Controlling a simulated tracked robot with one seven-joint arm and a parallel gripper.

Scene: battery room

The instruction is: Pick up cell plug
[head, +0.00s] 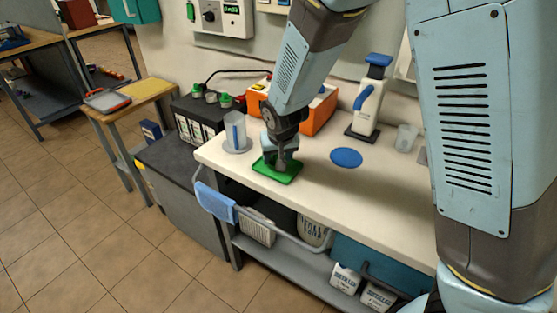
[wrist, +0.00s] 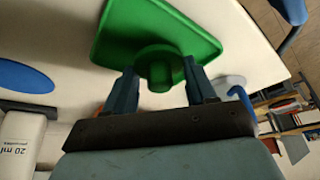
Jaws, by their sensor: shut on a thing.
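A green cell plug (wrist: 160,74), with a round top and a narrower stem, is between the two fingers of my gripper (wrist: 159,67) in the wrist view. My gripper is shut on it. Behind it is a green tray (wrist: 122,38), which in the head view (head: 284,178) lies on the white bench near its front edge. In the head view my gripper (head: 281,160) is low over the tray, and its fingers hide the held plug. I cannot tell whether the plug still touches the tray. A black battery (head: 196,128) at left carries several green plugs (head: 211,95).
The white bench (head: 390,204) has a clear cylinder (head: 235,132) left of the tray and a blue disc (head: 346,157) to its right. An orange case (head: 318,115), a bottle-top dispenser (head: 369,97) and a clear cup (head: 406,138) stand behind. A rail (head: 287,235) runs along the front.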

